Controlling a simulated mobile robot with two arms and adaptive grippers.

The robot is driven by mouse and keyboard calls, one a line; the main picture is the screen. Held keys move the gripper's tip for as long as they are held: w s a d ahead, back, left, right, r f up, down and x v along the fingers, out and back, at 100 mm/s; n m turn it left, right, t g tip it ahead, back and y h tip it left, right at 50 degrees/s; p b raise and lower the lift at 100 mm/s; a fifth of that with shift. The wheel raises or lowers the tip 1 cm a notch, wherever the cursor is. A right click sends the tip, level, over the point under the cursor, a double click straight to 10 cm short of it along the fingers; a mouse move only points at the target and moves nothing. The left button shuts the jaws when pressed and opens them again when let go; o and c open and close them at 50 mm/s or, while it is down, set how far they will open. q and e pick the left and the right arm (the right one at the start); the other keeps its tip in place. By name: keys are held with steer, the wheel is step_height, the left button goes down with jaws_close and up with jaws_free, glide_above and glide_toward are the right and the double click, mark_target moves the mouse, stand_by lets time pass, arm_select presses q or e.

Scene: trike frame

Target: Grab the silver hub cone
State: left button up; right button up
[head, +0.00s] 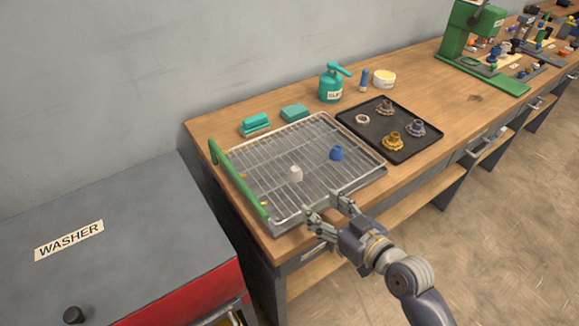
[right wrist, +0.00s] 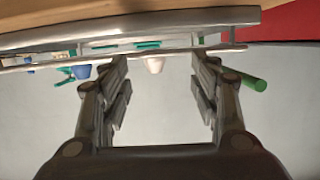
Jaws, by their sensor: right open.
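The silver hub cone (head: 295,173) stands on a wire rack (head: 280,208) on the bench, left of a blue cone (head: 337,153). It looks pale grey-white. My right gripper (head: 328,206) is open and empty at the rack's front edge, apart from the cone. In the right wrist view, which looks upside down, the pale cone (right wrist: 155,65) shows between the spread fingers, beyond the rack's edge rail. The blue cone (right wrist: 82,71) is to its left there, partly hidden. My left gripper is not in view.
A green handle (head: 238,180) stands up along the rack's left side. A black tray (head: 375,126) with several metal parts lies right of the rack. Green blocks (head: 255,124) and a teal can (head: 332,87) stand behind. The washer (head: 110,235) is at the left.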

mark_target(298, 172)
steer(key=shift+t+y, duration=0.4)
steer(key=shift+t, duration=0.1)
steer(key=w+a, duration=0.1)
steer(key=w, duration=0.1)
steer(key=w+a+r, duration=0.1)
steer(key=w, duration=0.1)
steer(key=w+a+r+p, duration=0.1)
steer(key=shift+w+r, duration=0.15)
steer(key=shift+w, duration=0.25)
steer(key=shift+f+p+x, duration=0.2)
steer(key=shift+p+x, duration=0.3)
steer(key=shift+x, duration=2.45)
steer(key=shift+d, duration=0.1)
steer(key=c, duration=1.2)
